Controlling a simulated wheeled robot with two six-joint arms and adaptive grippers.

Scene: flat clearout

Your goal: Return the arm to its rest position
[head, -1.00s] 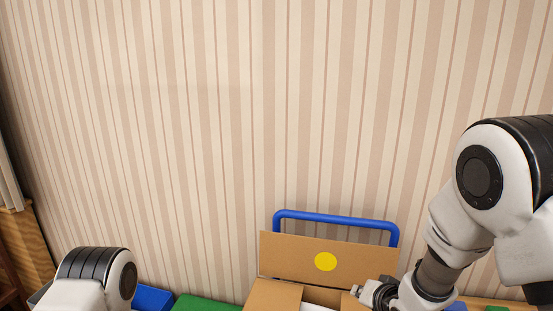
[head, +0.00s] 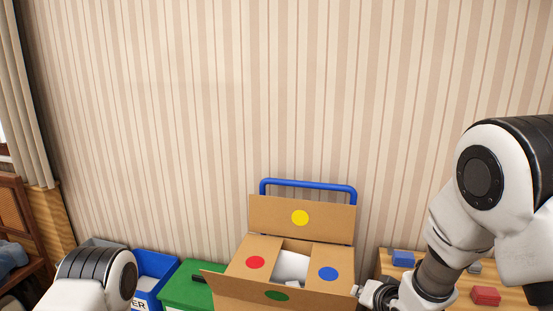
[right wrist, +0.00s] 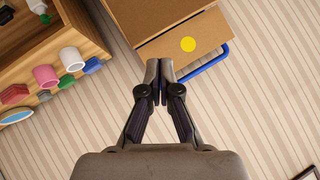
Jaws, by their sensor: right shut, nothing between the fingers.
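My right arm comes in from the right in the head view, and its gripper (head: 362,291) is by the right side of an open cardboard box. In the right wrist view the two fingers of the right gripper (right wrist: 166,72) are together, with nothing between them. My left arm shows only as a white and black joint at the lower left; its gripper is out of the picture.
The cardboard box (head: 262,285) has raised flaps with coloured dots and something white inside. A blue handle (head: 310,185) rises behind it. A green bin (head: 188,290) and blue bin (head: 155,264) stand left. A wooden shelf (right wrist: 50,45) holds several small items.

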